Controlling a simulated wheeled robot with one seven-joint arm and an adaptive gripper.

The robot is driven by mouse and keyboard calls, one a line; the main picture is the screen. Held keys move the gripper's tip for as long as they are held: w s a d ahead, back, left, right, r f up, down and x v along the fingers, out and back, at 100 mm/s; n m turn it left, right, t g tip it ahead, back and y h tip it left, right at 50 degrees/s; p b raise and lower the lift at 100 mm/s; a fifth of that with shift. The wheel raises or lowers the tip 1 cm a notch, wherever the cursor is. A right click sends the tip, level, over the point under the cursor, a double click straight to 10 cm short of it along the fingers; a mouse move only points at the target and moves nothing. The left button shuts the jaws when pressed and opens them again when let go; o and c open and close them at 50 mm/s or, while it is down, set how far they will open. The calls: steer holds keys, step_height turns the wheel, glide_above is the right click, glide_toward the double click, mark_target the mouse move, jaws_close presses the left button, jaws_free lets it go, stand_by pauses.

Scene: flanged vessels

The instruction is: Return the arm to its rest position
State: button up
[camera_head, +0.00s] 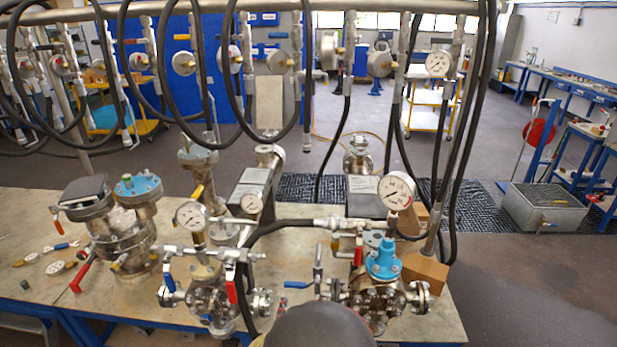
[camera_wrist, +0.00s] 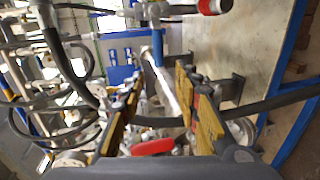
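My gripper (camera_wrist: 159,80) shows in the wrist view with its two yellow and black fingers apart. I see nothing clamped between them. A red lever handle (camera_wrist: 153,147) and a blue-sleeved bar (camera_wrist: 158,47) show in the gap or beyond it; their distance from the fingers is hard to tell. In the head view, a dark rounded part of my arm (camera_head: 320,326) rises at the bottom centre, in front of the flanged vessels. The fingers are not visible in the head view.
Flanged vessels with gauges stand on the workbench (camera_head: 30,205), including one with a blue cap (camera_head: 384,262). Black hoses (camera_head: 470,120) hang from an overhead pipe (camera_head: 280,5) around them. A grey crate (camera_head: 545,210) sits on the floor at right. Floor right of the bench is open.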

steer(key=s+a+f+m+g+y, duration=0.1)
steer(key=s+a+f+m+g, duration=0.15)
steer(key=f, duration=0.25)
steer(key=s+a+f+m+g+y, duration=0.1)
steer(key=s+f+g, duration=0.2)
steer(key=f, duration=0.2)
steer(key=s+a+m+g+y, duration=0.2)
steer(key=s+m+g, duration=0.3)
steer(key=s, duration=0.5)
steer(key=s+d+r+m+h+b, duration=0.1)
steer(key=s+d+r+m, duration=0.2)
steer(key=d+r, duration=0.6)
steer(key=s+d+r+m+h+b, duration=0.1)
steer(key=s+d+r+m+b, duration=0.1)
steer(key=d+r, duration=0.7)
steer(key=s+d+r+m+h+b, duration=0.1)
steer(key=s+d+r+m, duration=0.3)
steer(key=d, duration=1.1)
steer(key=shift+w+d+b+v, duration=0.25)
steer(key=shift+b+v, duration=0.35)
steer(key=shift+v, duration=2)
